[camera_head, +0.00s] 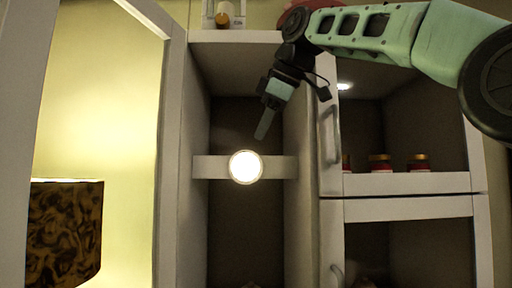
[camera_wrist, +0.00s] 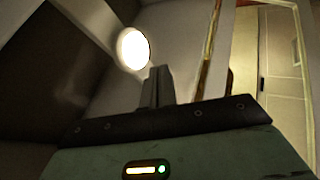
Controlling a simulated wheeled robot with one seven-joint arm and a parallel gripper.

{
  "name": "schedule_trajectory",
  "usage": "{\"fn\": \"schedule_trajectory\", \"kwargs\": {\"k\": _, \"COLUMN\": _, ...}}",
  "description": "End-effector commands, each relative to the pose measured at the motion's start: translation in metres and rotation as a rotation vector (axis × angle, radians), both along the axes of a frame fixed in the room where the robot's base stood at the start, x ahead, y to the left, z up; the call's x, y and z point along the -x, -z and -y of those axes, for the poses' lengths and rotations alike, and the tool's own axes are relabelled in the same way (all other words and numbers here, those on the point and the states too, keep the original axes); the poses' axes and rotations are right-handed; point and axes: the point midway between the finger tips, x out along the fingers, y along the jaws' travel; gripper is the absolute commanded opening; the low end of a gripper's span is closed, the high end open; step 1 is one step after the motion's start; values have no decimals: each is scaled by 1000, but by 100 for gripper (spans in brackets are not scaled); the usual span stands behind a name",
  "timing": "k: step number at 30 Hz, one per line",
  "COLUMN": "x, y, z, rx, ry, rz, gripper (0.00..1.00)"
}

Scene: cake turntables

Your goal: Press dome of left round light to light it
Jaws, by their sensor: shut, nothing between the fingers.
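The left round light (camera_head: 245,167) is a disc on a pale crossbar in the open cabinet's middle bay, and its dome glows bright white. In the wrist view the glowing light (camera_wrist: 133,48) is beyond and slightly left of the fingertips. My gripper (camera_head: 262,134) points down, fingers closed together and empty, a little above and right of the light in the head view. In the wrist view the shut fingers (camera_wrist: 157,74) appear just below the light's right edge. A gap shows in the head view; the exact depth between them cannot be told.
The pale crossbar (camera_head: 210,167) spans the bay between two side walls. A small bright lamp (camera_head: 343,86) shows in the right compartment, above several red jars with gold lids (camera_head: 380,163). Door handles (camera_head: 336,133) stick out close to my arm. A dark patterned lampshade (camera_head: 64,232) stands left.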

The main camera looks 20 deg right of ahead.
Motion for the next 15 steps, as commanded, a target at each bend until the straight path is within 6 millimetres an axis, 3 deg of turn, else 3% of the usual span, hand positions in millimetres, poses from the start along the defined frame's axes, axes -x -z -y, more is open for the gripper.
{"fn": "schedule_trajectory", "kwargs": {"k": 6, "x": 12, "y": -17, "z": 4, "rx": -1, "ry": 0, "rz": 0, "gripper": 0}}
{"fn": "schedule_trajectory", "kwargs": {"k": 15, "x": 14, "y": -19, "z": 5, "rx": 0, "ry": 0, "rz": -1, "gripper": 0}}
